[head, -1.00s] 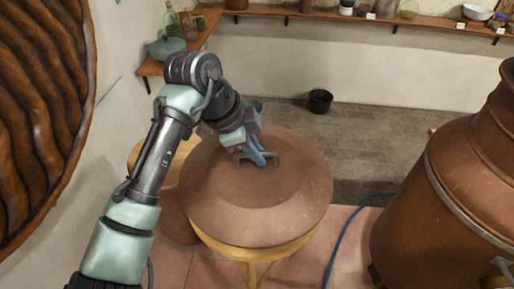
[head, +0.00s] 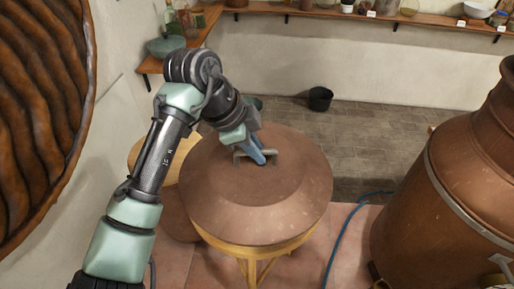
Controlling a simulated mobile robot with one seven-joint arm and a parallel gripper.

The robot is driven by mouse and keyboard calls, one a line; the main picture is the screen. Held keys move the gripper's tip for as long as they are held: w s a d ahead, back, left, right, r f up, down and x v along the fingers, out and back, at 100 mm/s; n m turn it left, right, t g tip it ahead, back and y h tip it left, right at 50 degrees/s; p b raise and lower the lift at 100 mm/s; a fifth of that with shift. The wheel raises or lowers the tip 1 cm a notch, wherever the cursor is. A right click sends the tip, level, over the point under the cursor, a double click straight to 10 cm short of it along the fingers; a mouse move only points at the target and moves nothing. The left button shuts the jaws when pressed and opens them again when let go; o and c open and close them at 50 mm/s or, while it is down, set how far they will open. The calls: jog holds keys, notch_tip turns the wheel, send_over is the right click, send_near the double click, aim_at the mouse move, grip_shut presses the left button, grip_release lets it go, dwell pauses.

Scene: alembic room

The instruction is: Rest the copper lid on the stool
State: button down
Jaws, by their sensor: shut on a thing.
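The copper lid (head: 270,205) is a wide, round, reddish-brown disc with a raised middle and a small metal handle (head: 270,158) on top. My gripper (head: 257,153) comes down from the upper left and is shut on that handle. The wooden stool (head: 262,252) is under the lid, and its front rim and legs show below the lid's front edge. The lid hides the stool's seat, so I cannot tell whether lid and seat touch. The lid looks about level.
A large copper vessel (head: 450,200) stands at the right. A blue hose (head: 342,235) runs on the floor between it and the stool. Another round wooden top (head: 150,155) is behind my arm at the left. A black bucket (head: 320,99) stands by the back wall, under shelves.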

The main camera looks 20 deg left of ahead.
aim_at(256, 165)
jog(key=shift+f+b, duration=0.5)
jog(key=shift+f, duration=0.25)
jog(key=shift+r, duration=0.15)
dwell(0.8)
jog(key=shift+f+b, duration=0.3)
jog(key=shift+f, duration=0.4)
jog(key=shift+f, duration=0.15)
dwell(0.5)
jog(key=c, duration=0.8)
grip_release()
jog(key=shift+f, duration=0.15)
